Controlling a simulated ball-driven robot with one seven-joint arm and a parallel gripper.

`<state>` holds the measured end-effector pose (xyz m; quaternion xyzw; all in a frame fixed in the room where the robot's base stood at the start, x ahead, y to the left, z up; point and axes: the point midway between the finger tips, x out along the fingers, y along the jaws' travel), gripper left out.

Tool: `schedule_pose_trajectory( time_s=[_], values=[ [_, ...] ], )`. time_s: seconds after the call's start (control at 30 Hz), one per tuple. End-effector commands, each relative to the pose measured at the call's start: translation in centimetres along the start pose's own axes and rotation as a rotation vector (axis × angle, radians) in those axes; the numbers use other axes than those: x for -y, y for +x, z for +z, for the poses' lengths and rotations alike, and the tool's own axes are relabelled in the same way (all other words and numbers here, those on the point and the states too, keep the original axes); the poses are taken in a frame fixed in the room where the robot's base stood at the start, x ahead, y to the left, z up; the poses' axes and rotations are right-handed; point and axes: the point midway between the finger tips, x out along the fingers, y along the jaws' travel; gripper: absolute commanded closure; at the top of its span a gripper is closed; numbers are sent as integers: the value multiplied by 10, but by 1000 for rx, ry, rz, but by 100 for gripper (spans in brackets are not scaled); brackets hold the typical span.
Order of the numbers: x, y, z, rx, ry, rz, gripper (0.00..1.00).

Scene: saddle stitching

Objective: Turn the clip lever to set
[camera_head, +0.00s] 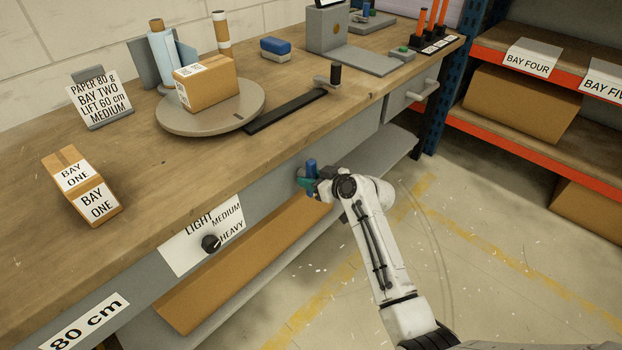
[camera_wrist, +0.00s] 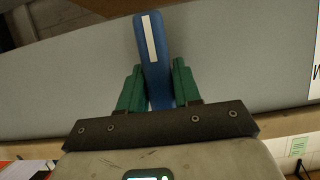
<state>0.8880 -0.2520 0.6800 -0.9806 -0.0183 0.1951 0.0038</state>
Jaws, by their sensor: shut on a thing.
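A blue lever (camera_head: 311,166) with a white stripe stands out at the grey front face of the workbench. I take it to be the clip lever. My gripper (camera_head: 307,183) has its green fingers at it. In the wrist view the lever (camera_wrist: 157,78) runs up between the two green fingers of my gripper (camera_wrist: 158,66), leaning slightly left in the picture. The fingers are shut on it, one on each side, and its upper part sticks out beyond them. The lever's pivot is hidden, and no set mark shows near it.
A black dial (camera_head: 211,243) on a white weight label sits on the bench front, left of my gripper. A cardboard box (camera_head: 205,84) stands on a round turntable (camera_head: 170,122) on the bench top. A shelf rack (camera_head: 545,145) is at right. Clear floor lies between.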

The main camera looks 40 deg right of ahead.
Motion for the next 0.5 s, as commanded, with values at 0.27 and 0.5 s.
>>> schedule_pose_trajectory(
  time_s=[0.27, 0.5],
  values=[
    [1, 0, 2, 3, 3, -1, 53],
    [0, 0, 1, 1, 1, 0, 47]
  ],
)
